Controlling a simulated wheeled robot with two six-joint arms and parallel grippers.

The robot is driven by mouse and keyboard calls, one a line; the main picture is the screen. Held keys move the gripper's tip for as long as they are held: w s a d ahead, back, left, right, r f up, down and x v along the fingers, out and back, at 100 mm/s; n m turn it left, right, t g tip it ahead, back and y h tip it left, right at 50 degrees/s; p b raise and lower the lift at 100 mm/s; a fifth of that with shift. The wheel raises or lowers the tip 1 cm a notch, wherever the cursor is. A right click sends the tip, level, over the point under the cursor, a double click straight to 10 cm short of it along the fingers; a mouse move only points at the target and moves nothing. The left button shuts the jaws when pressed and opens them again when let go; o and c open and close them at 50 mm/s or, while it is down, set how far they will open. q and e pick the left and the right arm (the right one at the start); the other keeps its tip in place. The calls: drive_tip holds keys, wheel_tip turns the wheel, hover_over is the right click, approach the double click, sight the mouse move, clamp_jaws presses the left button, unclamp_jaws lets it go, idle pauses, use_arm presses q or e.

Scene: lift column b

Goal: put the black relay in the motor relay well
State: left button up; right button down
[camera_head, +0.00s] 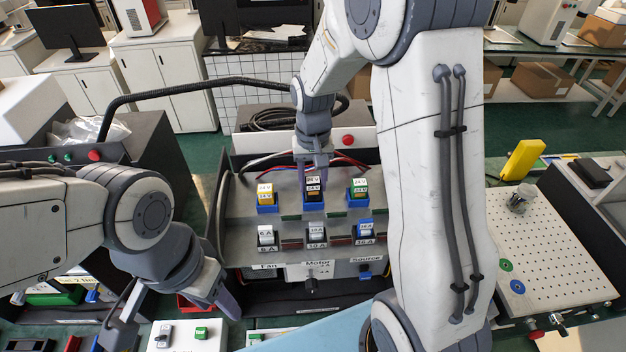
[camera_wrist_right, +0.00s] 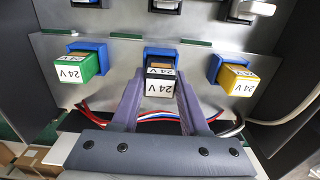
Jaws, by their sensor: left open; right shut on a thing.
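The black relay (camera_head: 313,183), with a white 24 V label, is at the middle blue well (camera_head: 313,206) of the panel's upper row, in the column marked Motor. In the right wrist view the black relay (camera_wrist_right: 160,86) stands at the middle blue well (camera_wrist_right: 174,53), its lower part inside or right against the rim; how deep I cannot tell. My right gripper (camera_wrist_right: 159,92) is shut on the relay, one finger on each side; it also shows in the head view (camera_head: 313,165). My left gripper (camera_head: 172,315) is open and empty at the lower left.
A yellow relay (camera_head: 265,192) and a green relay (camera_head: 358,186) sit in blue wells either side. Coloured wires run behind. A white tray (camera_head: 178,345) with small parts lies at the front. A perforated board (camera_head: 545,245) is at right.

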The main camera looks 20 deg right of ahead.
sight(313, 180)
drive_tip(key=shift+f+b, duration=0.5)
drive_tip(key=shift+f, duration=0.3)
drive_tip(key=shift+c, duration=1.7)
unclamp_jaws()
wheel_tip(313, 180, up, 10)
drive_tip(key=shift+r+b, duration=0.25)
drive_tip(key=shift+b, duration=0.8)
